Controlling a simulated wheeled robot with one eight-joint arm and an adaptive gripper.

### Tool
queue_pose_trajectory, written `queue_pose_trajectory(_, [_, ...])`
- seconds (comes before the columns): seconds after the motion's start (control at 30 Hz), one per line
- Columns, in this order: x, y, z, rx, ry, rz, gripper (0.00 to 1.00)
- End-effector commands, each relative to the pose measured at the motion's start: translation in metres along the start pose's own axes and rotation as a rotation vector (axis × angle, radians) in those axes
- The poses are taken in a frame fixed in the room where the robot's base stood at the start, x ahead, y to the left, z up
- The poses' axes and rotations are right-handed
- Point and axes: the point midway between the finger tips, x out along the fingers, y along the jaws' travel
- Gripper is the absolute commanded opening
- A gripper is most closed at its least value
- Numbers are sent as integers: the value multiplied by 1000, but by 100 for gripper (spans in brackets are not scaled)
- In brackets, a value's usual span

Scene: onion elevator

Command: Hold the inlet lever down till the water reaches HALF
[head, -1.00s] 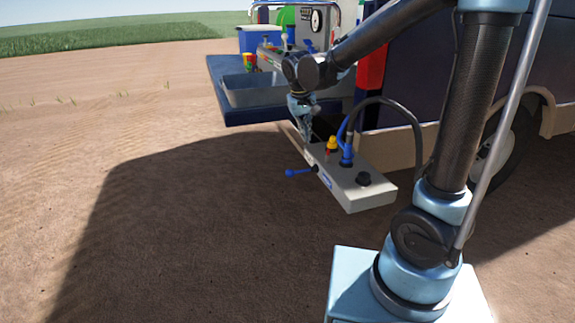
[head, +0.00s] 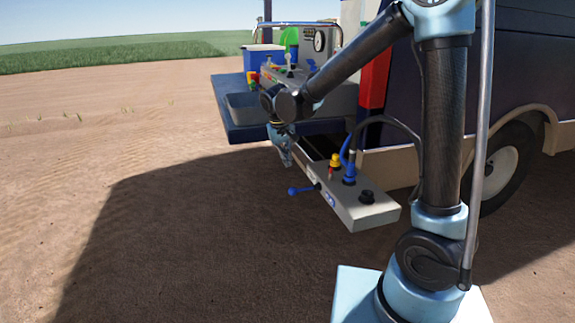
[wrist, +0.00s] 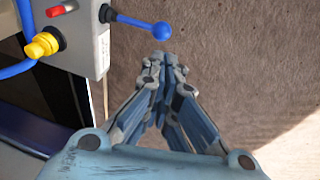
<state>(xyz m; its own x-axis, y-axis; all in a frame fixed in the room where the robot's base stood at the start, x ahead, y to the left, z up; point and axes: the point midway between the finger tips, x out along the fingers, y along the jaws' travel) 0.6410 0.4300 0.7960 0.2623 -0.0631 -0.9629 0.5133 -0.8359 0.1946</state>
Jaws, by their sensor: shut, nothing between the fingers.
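A blue lever with a ball knob (head: 293,191) sticks out from the left side of a grey control box (head: 362,214). In the wrist view the same knob (wrist: 161,30) lies just beyond my fingertips, and its stem reaches left to the box (wrist: 95,20). My gripper (wrist: 162,60) is shut and empty, with a small apparent gap to the knob. In the head view my gripper (head: 288,160) hangs behind and a little above the lever; contact cannot be told. No water level or HALF mark can be read.
A yellow knob (head: 335,159) and blue hose fitting (head: 349,172) stand on the box, with a black knob (head: 366,196) nearer. A basin (head: 243,112) and a dial gauge (head: 319,40) are farther back. Open dirt lies left of the lever.

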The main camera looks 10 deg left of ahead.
Motion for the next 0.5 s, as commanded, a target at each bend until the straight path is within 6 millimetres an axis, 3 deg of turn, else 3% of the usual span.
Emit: queue_pose_trajectory(0.5, [82,1,0,2,0,0,0])
